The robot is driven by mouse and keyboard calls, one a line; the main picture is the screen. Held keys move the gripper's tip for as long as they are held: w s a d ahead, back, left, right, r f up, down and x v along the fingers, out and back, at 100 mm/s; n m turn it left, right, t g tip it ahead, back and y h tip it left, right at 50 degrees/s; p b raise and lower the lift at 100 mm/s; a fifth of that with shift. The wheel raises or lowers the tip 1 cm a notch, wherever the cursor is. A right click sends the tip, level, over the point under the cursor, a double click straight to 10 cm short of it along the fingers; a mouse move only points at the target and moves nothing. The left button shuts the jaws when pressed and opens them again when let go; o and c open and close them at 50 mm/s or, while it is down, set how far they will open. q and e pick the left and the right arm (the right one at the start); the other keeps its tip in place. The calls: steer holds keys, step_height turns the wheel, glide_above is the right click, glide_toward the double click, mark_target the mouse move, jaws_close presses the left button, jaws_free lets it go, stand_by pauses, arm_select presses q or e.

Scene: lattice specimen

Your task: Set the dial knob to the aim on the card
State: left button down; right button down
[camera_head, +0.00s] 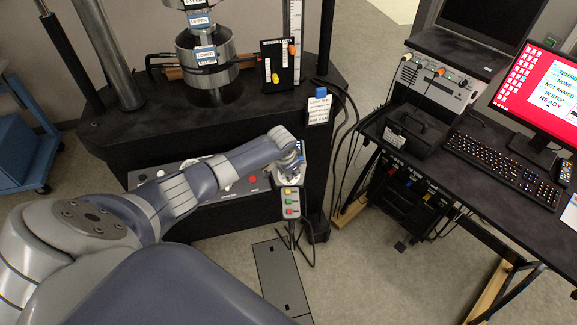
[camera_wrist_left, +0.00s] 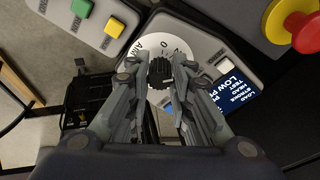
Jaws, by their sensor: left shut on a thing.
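The dark ribbed dial knob (camera_wrist_left: 160,72) sits on a round white dial face (camera_wrist_left: 151,43) in the left wrist view. A "0" and some partly hidden lettering show on the face. My left gripper (camera_wrist_left: 161,84) is shut on the knob, one finger on each side. In the head view my left gripper (camera_head: 289,162) is at the right end of the machine's front panel and hides the knob. A white card (camera_head: 319,110) with small print hangs on the machine's front edge; its print is too small to read. My right gripper is not in view.
A button box (camera_head: 290,203) hangs just below my left gripper. It also shows in the left wrist view (camera_wrist_left: 98,18). A red-and-yellow knob (camera_wrist_left: 300,27) is at the wrist view's upper right. A desk with a keyboard (camera_head: 500,158) and a red-screened monitor (camera_head: 542,82) stands right.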

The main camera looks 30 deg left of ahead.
arm_select(q)
steer(key=shift+n+p, duration=0.3)
steer(key=shift+n, duration=0.3)
steer(key=c, duration=1.4)
jaws_free()
steer(key=shift+r, duration=0.1)
steer(key=v, duration=1.1)
steer(key=shift+s+d+r, duration=0.2)
steer(key=shift+s+r, duration=0.05)
steer(key=shift+r, duration=0.05)
